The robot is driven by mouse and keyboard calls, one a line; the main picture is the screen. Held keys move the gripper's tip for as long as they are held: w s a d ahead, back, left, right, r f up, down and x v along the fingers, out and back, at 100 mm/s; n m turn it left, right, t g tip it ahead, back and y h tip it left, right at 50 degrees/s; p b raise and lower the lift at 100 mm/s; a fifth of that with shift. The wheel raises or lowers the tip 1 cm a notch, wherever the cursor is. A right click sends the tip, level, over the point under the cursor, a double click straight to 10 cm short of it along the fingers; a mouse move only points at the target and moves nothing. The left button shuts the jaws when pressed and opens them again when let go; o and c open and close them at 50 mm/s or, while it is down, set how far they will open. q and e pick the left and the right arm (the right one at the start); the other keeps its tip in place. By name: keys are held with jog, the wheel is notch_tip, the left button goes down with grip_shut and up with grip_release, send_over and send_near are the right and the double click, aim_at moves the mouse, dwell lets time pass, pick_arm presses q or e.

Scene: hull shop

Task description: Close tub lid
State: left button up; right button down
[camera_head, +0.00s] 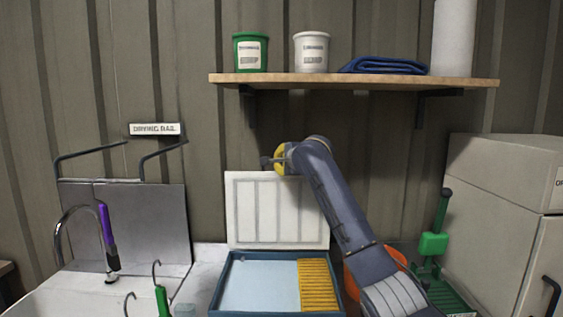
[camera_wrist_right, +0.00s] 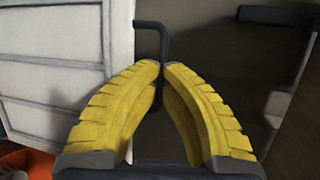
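The blue tub (camera_head: 215,292) stands on the counter in the head view, its top open. Its pale ribbed lid (camera_head: 255,215) stands upright at the tub's back edge. The lid also fills the left of the right wrist view (camera_wrist_right: 60,75). A dark bent handle (camera_wrist_right: 163,42) sticks out by the lid's edge there. My right gripper (camera_head: 279,160) is at the lid's top edge. In the right wrist view its yellow fingers (camera_wrist_right: 160,68) are closed in on the handle's bar, which runs between the tips. My left gripper is in neither view.
A yellow ribbed block (camera_head: 318,285) lies in the tub's right side. An orange round object (camera_head: 391,254) and a green brush (camera_head: 433,243) are to the right. A sink with tap (camera_head: 62,235) is at left. A wooden shelf (camera_head: 350,80) hangs above my right arm.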

jog(key=s+f+n+t+y, duration=0.1)
jog(key=s+f+t, duration=0.1)
jog(key=s, duration=0.6)
jog(key=s+f+n+t+y, duration=0.1)
jog(key=s+f+t, duration=0.1)
jog(key=s, duration=0.7)
jog(key=shift+s+d+f+t+y, duration=0.25)
jog(key=shift+f+t+y, duration=0.1)
jog(key=shift+t, duration=0.35)
jog(key=c, duration=1.8)
grip_release()
jog(key=shift+a, duration=0.1)
jog(key=shift+r, duration=0.1)
